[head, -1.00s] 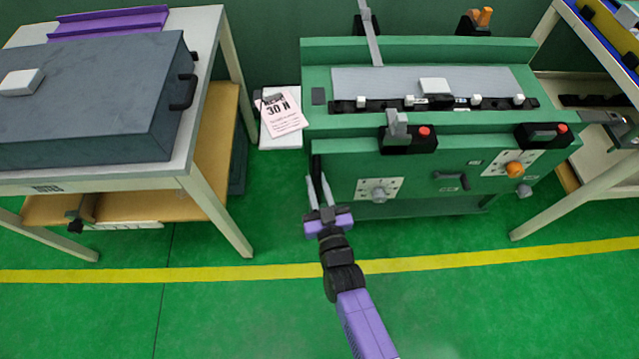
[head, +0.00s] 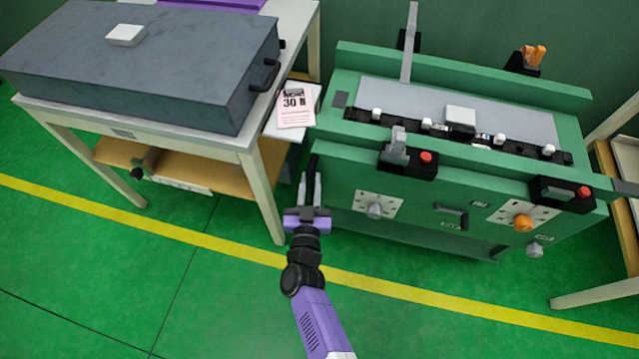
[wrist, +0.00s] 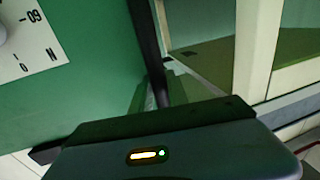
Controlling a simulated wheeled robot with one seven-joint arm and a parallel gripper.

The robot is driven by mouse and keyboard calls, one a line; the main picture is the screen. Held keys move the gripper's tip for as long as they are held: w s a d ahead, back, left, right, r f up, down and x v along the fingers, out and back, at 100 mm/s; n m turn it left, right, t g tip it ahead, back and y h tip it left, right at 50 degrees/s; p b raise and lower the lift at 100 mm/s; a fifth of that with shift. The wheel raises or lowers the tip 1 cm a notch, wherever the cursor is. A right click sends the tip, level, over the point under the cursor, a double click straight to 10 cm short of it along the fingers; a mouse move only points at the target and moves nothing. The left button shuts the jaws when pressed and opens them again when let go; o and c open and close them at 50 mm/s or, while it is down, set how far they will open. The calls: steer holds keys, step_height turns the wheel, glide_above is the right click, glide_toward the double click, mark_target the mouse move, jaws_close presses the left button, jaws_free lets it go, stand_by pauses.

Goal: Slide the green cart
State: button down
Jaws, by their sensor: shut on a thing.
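The green cart (head: 400,185) is a green bench-like body with a grey top plate, dials and switches on its front. A black upright handle (head: 314,165) stands at its left front edge. My gripper (head: 311,190) is shut on this handle, with pale fingers pointing up along it. In the wrist view, a dark bar (wrist: 147,45), apparently the handle, runs down beside the cart's green panel (wrist: 95,75) and its white dial plate (wrist: 30,40). The fingertips' contact is hidden there.
A white table (head: 75,118) with a large grey case (head: 150,70) stands close on the left. Another table (head: 595,295) stands at the right. Green floor (head: 120,290) with a yellow line (head: 400,290) is clear in front.

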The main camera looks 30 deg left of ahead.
steer(key=shift+s+a, duration=0.2)
steer(key=shift+a, duration=0.15)
steer(key=c, duration=1.3)
jaws_free()
steer(key=shift+d, duration=0.1)
steer(key=shift+s+d, duration=0.2)
steer(key=shift+s, duration=0.1)
steer(key=p+v, duration=0.2)
steer(key=v, duration=0.5)
steer(key=shift+r, duration=0.1)
